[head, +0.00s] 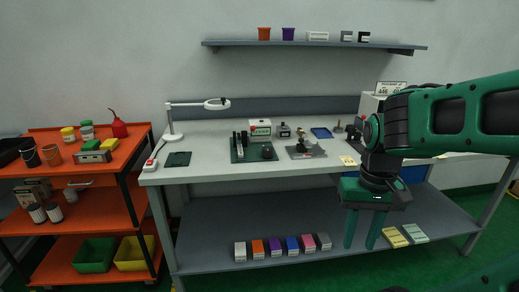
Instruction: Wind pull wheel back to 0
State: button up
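My gripper (360,243) hangs fingers down at the right, in front of the bench's lower shelf. Its two green fingers are apart with nothing between them. A small device on a dark green base plate (241,156) stands on the bench top (213,173), with upright posts and a dark round part (267,152). To its right is another device on a grey plate (305,152) with a dark part on top. I cannot tell which part is the pull wheel, and no scale or 0 mark is readable. My gripper is apart from both devices.
A white lamp (172,125) and a dark green pad (178,159) are at the bench's left. A labelled box (260,128) and a blue tray (321,133) stand behind. Several small boxes (275,246) line the lower shelf. An orange cart (118,158) is at left.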

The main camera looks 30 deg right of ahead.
aim_at(267, 151)
jog(key=i, duration=0.95)
jog(key=z, duration=0.05)
